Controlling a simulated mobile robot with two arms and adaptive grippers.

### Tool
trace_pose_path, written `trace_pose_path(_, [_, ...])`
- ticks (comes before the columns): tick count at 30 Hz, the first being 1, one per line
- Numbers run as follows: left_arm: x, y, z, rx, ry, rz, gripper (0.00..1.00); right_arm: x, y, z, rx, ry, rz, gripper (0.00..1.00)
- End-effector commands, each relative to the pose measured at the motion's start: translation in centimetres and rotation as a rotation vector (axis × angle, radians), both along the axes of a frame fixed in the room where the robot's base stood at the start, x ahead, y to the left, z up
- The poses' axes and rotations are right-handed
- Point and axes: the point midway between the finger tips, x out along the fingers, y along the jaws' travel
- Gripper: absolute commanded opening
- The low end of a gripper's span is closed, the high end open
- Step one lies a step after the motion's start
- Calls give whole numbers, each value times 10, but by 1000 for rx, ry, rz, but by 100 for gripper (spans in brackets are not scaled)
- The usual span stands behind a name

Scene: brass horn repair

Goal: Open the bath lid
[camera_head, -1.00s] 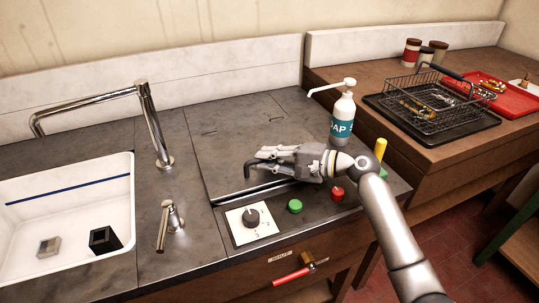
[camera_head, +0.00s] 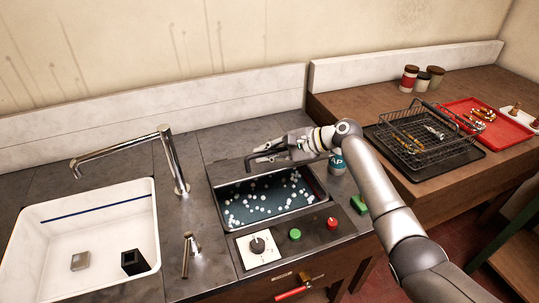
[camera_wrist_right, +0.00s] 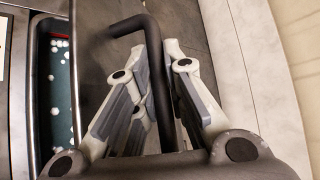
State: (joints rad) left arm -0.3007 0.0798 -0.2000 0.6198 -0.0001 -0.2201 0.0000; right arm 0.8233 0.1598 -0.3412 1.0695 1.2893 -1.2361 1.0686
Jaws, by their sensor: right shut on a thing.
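The bath (camera_head: 262,205) is uncovered in the counter, with dark teal liquid and many small white balls floating in it. Its dark grey lid (camera_head: 228,172) is raised at the back of the opening, tilted up, its edge seen nearly side-on. My right gripper (camera_head: 272,152) is shut on the lid's black bent handle (camera_head: 252,160). In the right wrist view the handle (camera_wrist_right: 155,75) runs between the two fingers (camera_wrist_right: 150,95), and the bath shows at the left. My left gripper is not in view.
A white sink (camera_head: 95,235) with a tap (camera_head: 170,160) lies to the left. A control panel with a dial (camera_head: 257,245), green button (camera_head: 295,234) and red button (camera_head: 332,223) is in front. A wire basket (camera_head: 420,135) stands right.

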Motion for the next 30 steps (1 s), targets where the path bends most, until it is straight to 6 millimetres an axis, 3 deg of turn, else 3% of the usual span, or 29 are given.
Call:
trace_pose_path(7, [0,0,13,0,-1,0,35,11,4,15,-19,62,0,0])
trace_pose_path(25, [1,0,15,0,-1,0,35,15,5,16,-27,86,-1,0])
trace_pose_path(30, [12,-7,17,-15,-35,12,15,15,5,16,-27,86,0,0])
